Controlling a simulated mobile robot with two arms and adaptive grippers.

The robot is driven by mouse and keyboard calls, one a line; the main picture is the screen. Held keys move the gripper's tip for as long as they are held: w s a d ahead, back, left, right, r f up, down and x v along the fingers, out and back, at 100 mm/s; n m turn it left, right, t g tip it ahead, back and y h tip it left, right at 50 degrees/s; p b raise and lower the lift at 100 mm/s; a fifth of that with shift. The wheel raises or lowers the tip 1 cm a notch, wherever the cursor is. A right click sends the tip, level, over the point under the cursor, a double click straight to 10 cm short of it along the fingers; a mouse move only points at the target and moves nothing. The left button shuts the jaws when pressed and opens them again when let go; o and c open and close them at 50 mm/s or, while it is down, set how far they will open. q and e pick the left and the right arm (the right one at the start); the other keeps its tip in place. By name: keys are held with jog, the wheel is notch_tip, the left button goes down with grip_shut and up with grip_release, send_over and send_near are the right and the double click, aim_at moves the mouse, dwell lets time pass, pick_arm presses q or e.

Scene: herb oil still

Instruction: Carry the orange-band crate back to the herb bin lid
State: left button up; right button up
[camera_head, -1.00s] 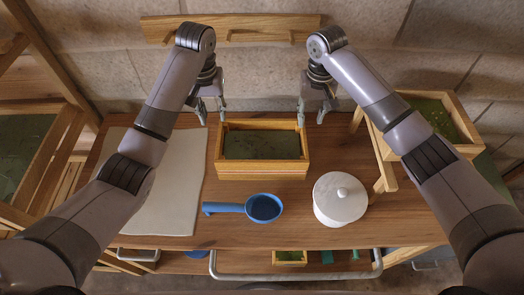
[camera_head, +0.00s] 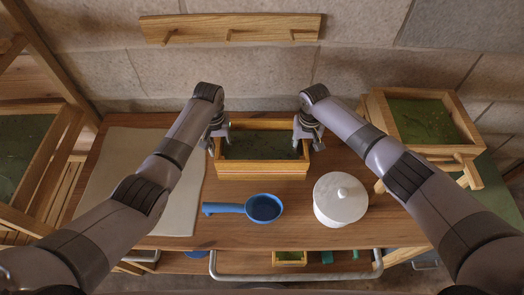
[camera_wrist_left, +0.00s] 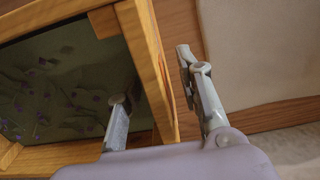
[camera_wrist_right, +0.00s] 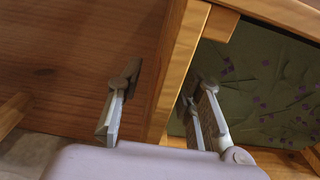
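A wooden crate (camera_head: 262,172) with a dark green, purple-flecked filling stands on the wooden table, near its back middle. An orange-toned strip shows on its outer left wall in the left wrist view (camera_wrist_left: 163,65). My left gripper (camera_head: 217,143) is open around the crate's left wall, one finger inside and one outside, with a gap to the wall. My right gripper (camera_head: 308,138) is open around the right wall in the same way, and its fingers show in the right wrist view (camera_wrist_right: 162,100). I cannot tell which surface is the herb bin lid.
A blue ladle (camera_head: 263,208) and a white lidded pot (camera_head: 340,199) stand in front of the crate. A pale cloth (camera_head: 125,180) lies to the left. A second wooden crate (camera_head: 466,140) stands at the right, and a peg rail (camera_head: 230,28) is on the back wall.

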pick_arm(q)
jog(key=shift+f, duration=0.15)
pick_arm(e)
jog(key=shift+f, duration=0.2)
pick_arm(q)
grip_shut()
pick_arm(e)
grip_shut()
pick_arm(q)
jog(key=shift+w, duration=0.1)
pick_arm(e)
jog(key=shift+r, duration=0.15)
dwell(0.4)
